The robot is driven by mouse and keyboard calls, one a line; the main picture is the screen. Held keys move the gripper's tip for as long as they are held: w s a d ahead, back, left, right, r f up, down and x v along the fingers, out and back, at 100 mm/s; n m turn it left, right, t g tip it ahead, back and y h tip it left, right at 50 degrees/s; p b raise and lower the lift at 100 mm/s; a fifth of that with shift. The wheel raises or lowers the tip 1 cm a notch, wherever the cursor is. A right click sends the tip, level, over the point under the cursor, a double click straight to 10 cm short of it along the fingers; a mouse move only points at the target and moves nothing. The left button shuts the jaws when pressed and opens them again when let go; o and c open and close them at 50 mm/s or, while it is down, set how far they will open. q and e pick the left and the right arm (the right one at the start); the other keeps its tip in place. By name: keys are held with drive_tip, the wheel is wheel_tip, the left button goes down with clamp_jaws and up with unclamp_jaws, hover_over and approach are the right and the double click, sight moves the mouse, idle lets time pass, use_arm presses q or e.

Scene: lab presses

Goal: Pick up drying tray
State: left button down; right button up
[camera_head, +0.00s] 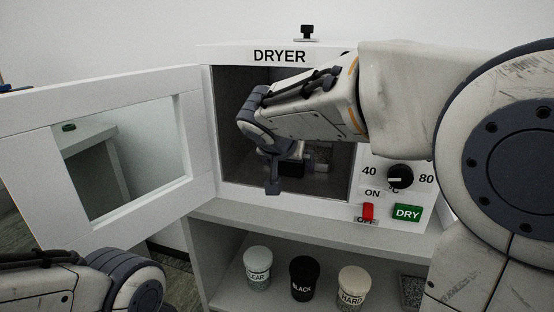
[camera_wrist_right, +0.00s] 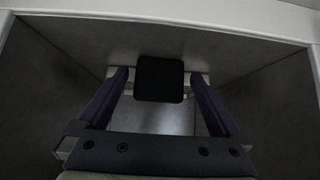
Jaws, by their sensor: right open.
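The dryer (camera_head: 279,57) stands open, and my right arm reaches into its chamber. My right gripper (camera_head: 284,168) is inside, fingers apart. In the right wrist view the open gripper (camera_wrist_right: 160,75) has one finger on each side of a dark square block (camera_wrist_right: 160,79), with a gap on both sides. A pale grey flat surface (camera_wrist_right: 153,119), apparently the drying tray, lies below and behind this block. In the head view the tray is mostly hidden by my gripper; a dark and grey part (camera_head: 320,160) shows to its right. Only my left arm shows at lower left, not its gripper.
The dryer door (camera_head: 195,140) is swung out to the left. The chamber walls are close around my right arm. Clear (camera_head: 257,265), black (camera_head: 304,278) and hard (camera_head: 353,287) jars stand on the shelf below. The red switch (camera_head: 368,211) and green DRY button (camera_head: 407,213) are at right.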

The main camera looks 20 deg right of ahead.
drive_tip(key=shift+w+d+f, duration=0.25)
drive_tip(key=shift+w+f, duration=0.1)
drive_tip(key=shift+f, duration=0.1)
drive_tip(key=c, duration=1.4)
drive_tip(key=shift+r, duration=0.1)
drive_tip(key=shift+c, duration=0.5)
drive_tip(key=shift+r, duration=0.1)
